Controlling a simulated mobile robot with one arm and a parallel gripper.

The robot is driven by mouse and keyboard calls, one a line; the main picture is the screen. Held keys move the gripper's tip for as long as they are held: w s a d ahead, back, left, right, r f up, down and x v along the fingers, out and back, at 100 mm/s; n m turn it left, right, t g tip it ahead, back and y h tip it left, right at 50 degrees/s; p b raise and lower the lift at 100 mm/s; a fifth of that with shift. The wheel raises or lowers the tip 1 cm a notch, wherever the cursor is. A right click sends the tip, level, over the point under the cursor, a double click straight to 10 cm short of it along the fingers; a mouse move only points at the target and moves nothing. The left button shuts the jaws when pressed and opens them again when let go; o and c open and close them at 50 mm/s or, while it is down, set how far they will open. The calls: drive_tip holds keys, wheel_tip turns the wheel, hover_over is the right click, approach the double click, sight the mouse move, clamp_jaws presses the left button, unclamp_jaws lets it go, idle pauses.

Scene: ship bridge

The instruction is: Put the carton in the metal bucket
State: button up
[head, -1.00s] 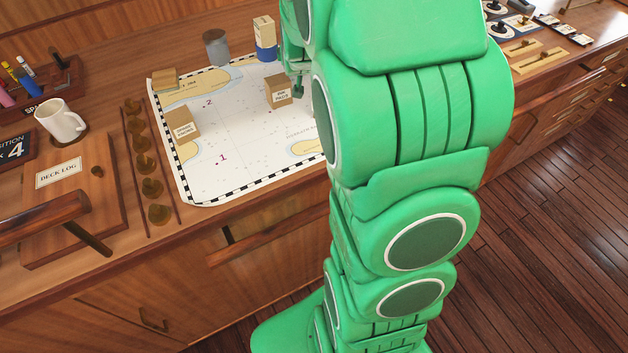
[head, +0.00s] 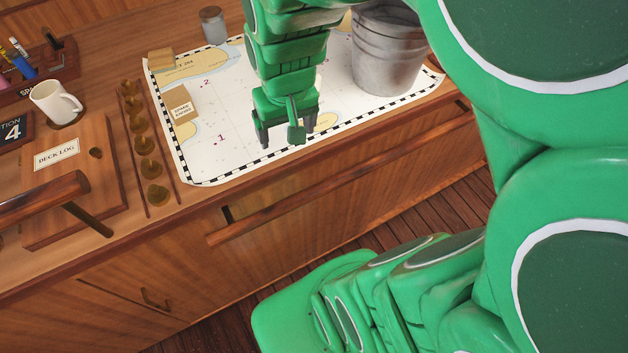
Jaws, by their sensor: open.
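The metal bucket (head: 388,62) stands upright on the right part of the chart; my upper arm covers its right rim. I cannot make out the white-and-blue carton now; my arm covers the place where it stood at the back of the chart. My gripper (head: 284,132) points down over the front middle of the chart, left of the bucket. Its fingers are apart, and I see nothing between them.
The chart (head: 221,121) lies on the wooden counter. A white mug (head: 55,101) and a deck log (head: 73,172) are further left.

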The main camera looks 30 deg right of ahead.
drive_tip(key=s+a+r+g, duration=0.1)
drive_tip(key=s, duration=0.6)
drive_tip(key=s+a+r+n+g, duration=0.1)
drive_tip(key=s+g, duration=0.1)
drive_tip(key=s, duration=0.5)
drive_tip(key=shift+r+g, duration=0.25)
drive_tip(key=shift+g, duration=0.05)
drive_tip(key=shift+s, duration=0.1)
